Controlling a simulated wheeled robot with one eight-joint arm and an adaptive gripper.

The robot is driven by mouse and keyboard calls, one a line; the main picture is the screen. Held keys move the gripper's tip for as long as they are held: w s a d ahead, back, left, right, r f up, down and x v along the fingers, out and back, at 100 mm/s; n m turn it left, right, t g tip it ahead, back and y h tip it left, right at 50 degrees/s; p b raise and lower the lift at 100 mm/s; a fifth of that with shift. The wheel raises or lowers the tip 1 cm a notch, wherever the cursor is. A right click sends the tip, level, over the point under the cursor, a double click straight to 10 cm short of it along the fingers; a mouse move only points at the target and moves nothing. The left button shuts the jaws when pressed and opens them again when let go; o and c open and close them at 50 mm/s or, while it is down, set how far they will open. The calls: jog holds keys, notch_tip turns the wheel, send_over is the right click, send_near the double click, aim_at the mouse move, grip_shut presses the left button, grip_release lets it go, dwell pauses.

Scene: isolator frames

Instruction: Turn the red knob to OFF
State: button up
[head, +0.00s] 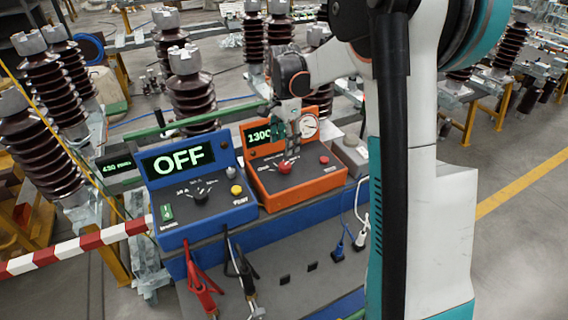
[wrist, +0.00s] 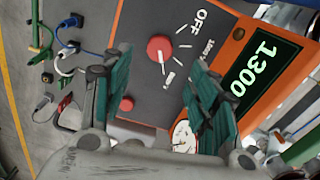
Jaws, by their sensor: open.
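The red knob (head: 285,167) is on the dark panel of the orange instrument (head: 312,188). In the wrist view the red knob (wrist: 159,47) has a white mark pointing down the picture, away from the white OFF label (wrist: 187,22). The orange instrument's green display (wrist: 264,72) reads 1300. My gripper (head: 290,150) is over the panel, close above the knob. In the wrist view its teal fingers are apart, with the knob showing between and slightly beyond the tips of my gripper (wrist: 156,58). I cannot tell whether they touch it.
A blue instrument (head: 205,218) whose display reads OFF stands left of the orange one. A smaller red button (head: 324,160) and a round gauge (head: 309,126) are near my fingers. Red and black clamps (head: 202,290) and blue plugs (head: 338,250) are in front. Ribbed insulators (head: 190,90) stand behind.

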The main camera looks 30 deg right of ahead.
aim_at(285, 164)
notch_tip(285, 164, down, 9)
jog(key=shift+f+b, duration=0.15)
jog(key=shift+b, duration=0.45)
jog(key=c, duration=1.1)
